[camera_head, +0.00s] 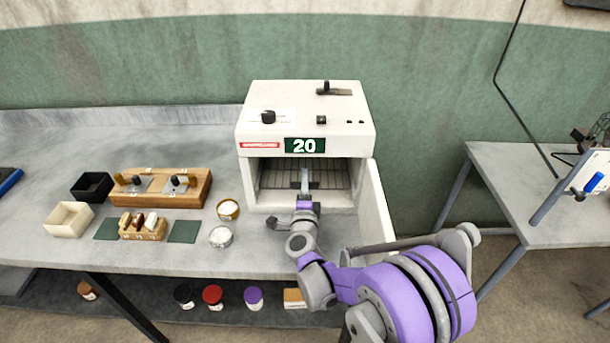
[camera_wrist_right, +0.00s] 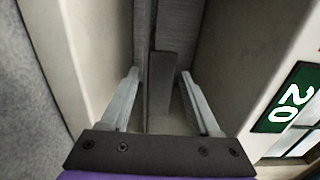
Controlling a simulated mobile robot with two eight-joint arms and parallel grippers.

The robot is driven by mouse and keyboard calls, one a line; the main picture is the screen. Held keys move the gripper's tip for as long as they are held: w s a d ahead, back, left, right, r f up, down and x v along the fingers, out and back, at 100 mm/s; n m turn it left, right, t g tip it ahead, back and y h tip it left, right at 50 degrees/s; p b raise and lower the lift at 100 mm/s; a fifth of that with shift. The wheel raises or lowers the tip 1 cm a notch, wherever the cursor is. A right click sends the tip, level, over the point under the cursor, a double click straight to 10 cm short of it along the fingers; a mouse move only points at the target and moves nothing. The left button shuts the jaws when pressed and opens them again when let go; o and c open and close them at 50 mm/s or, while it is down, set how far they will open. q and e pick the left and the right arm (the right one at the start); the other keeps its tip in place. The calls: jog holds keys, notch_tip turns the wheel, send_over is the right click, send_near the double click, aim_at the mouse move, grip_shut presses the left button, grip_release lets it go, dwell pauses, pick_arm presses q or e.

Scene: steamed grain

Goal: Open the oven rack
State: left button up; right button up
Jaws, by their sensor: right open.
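The white oven (camera_head: 305,118) stands on the grey bench with its door (camera_head: 375,212) swung open to the right. The oven rack (camera_head: 275,179) is inside the cavity, a slatted grey shelf. My right gripper (camera_head: 304,178) reaches into the cavity from the front, over the middle of the rack. In the right wrist view its two fingers (camera_wrist_right: 160,75) are apart. A dark grey flat tab (camera_wrist_right: 162,82), seemingly part of the rack, shows between them; I cannot tell whether either finger touches it. My left gripper is not in view.
The open door stands close on the right of my right arm. Left on the bench are two round dishes (camera_head: 228,209), a wooden block (camera_head: 165,189) and small boxes (camera_head: 70,219). Another table (camera_head: 520,180) is at the right.

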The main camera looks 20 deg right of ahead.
jog(key=shift+x, duration=1.25)
grip_shut()
jog(key=shift+w+d+r, duration=0.1)
jog(key=shift+d+r, duration=0.05)
dwell(0.4)
